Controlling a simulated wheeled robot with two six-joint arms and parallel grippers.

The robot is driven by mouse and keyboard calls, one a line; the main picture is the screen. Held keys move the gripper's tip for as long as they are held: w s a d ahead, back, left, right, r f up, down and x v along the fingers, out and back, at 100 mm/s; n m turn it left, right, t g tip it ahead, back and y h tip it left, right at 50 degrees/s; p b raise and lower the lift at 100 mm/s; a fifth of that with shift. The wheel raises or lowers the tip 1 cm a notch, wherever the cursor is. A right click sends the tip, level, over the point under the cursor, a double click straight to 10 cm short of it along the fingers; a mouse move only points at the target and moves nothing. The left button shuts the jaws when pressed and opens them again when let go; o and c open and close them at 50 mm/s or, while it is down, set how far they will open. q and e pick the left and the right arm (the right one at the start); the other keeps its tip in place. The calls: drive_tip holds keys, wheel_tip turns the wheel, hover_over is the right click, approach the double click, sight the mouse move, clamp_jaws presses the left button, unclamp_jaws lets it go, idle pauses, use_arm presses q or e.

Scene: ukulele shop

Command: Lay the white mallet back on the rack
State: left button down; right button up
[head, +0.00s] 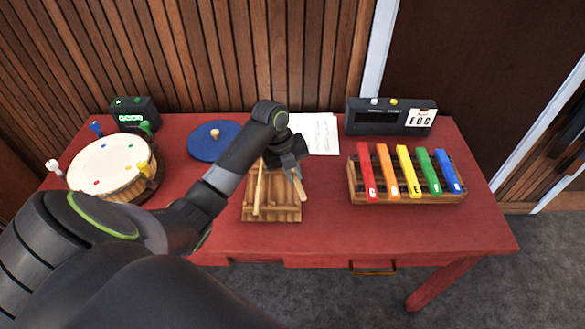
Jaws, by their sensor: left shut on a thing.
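The wooden rack (278,213) is a slatted block in the middle of the red table. One mallet (257,190) with a pale wooden handle lies on the rack's left side, pointing front to back. My left gripper (292,170) points down over the rack's back right part. It is shut on a second mallet (299,187), whose pale handle slants out below the fingers over the rack's right side. Its head is hidden by the gripper, so its white colour does not show. I cannot tell whether it touches the rack. My right gripper is not in view.
A xylophone (408,197) with coloured bars stands right of the rack. Behind are a white paper (318,133), a black box (385,117) and a blue disc (205,148). A round drum (108,162) with coloured pegs and a small black device (134,112) are at left.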

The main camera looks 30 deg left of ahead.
use_arm(q)
drive_tip(key=a+f+m+b, duration=0.1)
drive_tip(key=b, duration=0.1)
drive_tip(key=f+m+y+b, duration=0.1)
drive_tip(key=f, duration=0.1)
drive_tip(key=a+f+b, duration=0.1)
drive_tip(key=f+b, duration=0.1)
drive_tip(key=shift+a+f+m+b, duration=0.2)
drive_tip(key=shift+a+m+b, duration=0.1)
drive_tip(key=shift+a+m, duration=0.1)
drive_tip(key=shift+b+x, duration=0.55)
drive_tip(key=shift+x, duration=0.55)
drive_tip(key=shift+s+a, duration=0.1)
drive_tip(key=shift+a, duration=0.05)
drive_tip(key=c, duration=1.4)
unclamp_jaws()
drive_tip(key=shift+o, duration=0.2)
drive_tip(key=shift+r, duration=0.1)
